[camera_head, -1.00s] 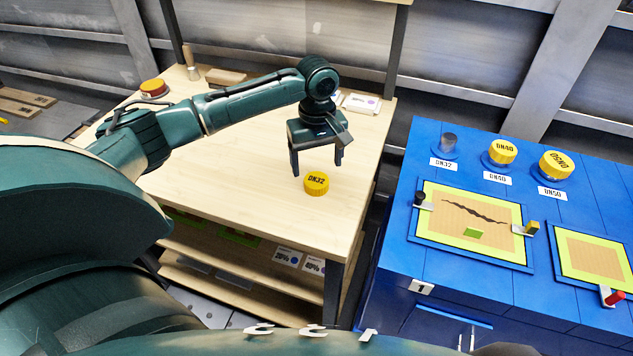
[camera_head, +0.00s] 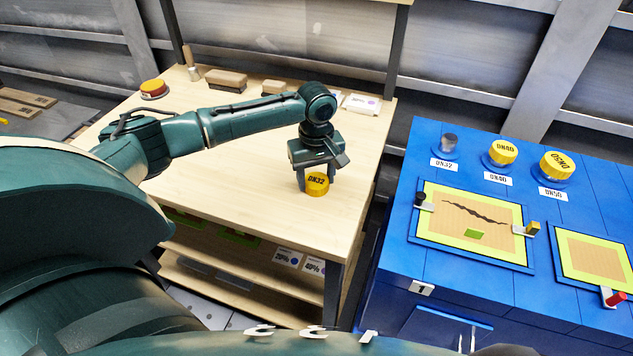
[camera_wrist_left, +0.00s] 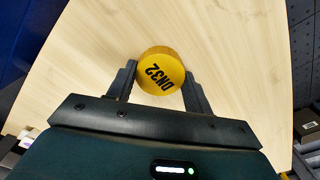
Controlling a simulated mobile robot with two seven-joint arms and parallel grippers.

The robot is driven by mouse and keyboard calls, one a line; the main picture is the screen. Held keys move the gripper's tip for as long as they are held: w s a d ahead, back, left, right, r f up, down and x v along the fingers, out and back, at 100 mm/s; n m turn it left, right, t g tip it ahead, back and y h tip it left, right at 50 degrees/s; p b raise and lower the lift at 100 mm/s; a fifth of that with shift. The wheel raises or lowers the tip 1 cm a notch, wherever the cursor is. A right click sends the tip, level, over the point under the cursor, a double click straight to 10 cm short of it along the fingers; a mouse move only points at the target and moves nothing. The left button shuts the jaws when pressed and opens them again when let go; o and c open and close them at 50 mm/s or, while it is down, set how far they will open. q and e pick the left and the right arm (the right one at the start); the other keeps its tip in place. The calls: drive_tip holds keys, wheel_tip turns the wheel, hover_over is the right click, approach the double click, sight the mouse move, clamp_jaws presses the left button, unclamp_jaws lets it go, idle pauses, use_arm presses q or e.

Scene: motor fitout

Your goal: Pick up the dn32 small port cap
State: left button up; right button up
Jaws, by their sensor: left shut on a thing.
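The yellow DN32 port cap (camera_head: 317,186) sits on the light wooden table near its front right corner. My left gripper (camera_head: 315,182) is lowered over it from above, with one finger on each side, and is shut on it. In the left wrist view the cap (camera_wrist_left: 162,70) lies between the fingertips of the left gripper (camera_wrist_left: 160,82), its printed top facing the camera. The cap appears to be still on the tabletop. The DN32 port (camera_head: 448,143) on the blue cabinet is a bare dark metal stub. My right gripper is not in view.
The wooden table (camera_head: 240,205) is clear around the cap. A red and yellow round item (camera_head: 153,88) and several boxes stand at its back. The blue cabinet (camera_head: 400,262) to the right carries yellow DN40 (camera_head: 503,152) and DN50 (camera_head: 557,164) caps. A gap separates table and cabinet.

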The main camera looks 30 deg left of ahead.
use_arm(q)
drive_tip(key=c, duration=0.3)
drive_tip(key=shift+r, duration=0.1)
